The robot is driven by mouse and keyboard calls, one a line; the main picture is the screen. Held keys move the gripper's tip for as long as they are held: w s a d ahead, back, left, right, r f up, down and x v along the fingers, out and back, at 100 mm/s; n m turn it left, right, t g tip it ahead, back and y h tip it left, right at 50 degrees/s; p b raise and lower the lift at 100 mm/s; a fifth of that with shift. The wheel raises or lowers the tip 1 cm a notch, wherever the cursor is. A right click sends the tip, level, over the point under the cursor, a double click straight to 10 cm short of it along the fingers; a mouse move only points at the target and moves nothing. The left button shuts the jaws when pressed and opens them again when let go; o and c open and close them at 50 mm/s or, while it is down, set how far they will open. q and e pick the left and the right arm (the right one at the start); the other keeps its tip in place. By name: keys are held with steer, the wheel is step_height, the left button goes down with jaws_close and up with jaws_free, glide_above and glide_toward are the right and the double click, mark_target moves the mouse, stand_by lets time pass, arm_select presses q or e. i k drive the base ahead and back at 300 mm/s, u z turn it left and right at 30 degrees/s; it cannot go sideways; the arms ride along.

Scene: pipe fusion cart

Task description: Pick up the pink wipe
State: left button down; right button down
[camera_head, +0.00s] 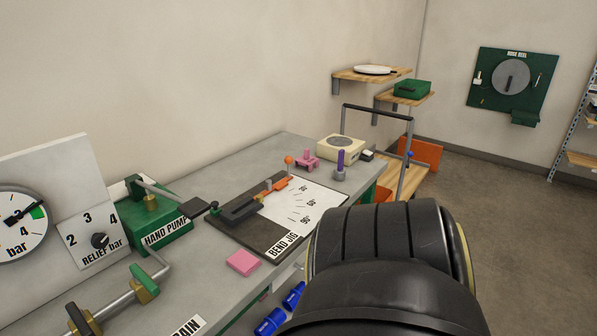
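The pink wipe (243,262) is a small flat square pad. It lies on the grey bench top (212,289), near the front edge, just in front of the bend jig (283,240). Nothing is on top of it. A large dark link of my own arm fills the lower right of the view, to the right of the wipe. Neither of my grippers shows in this view.
The green hand pump (160,222) and the relief panel (98,241) with a bar gauge (15,220) stand left of the wipe. Blue parts (270,322) sit below the bench edge.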

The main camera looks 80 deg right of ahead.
mark_target(244, 262)
steer(key=z, duration=2.55)
steer(key=k, duration=0.65)
steer(key=z, duration=0.8)
steer(key=i, duration=1.3)
steer(key=u, duration=0.95)
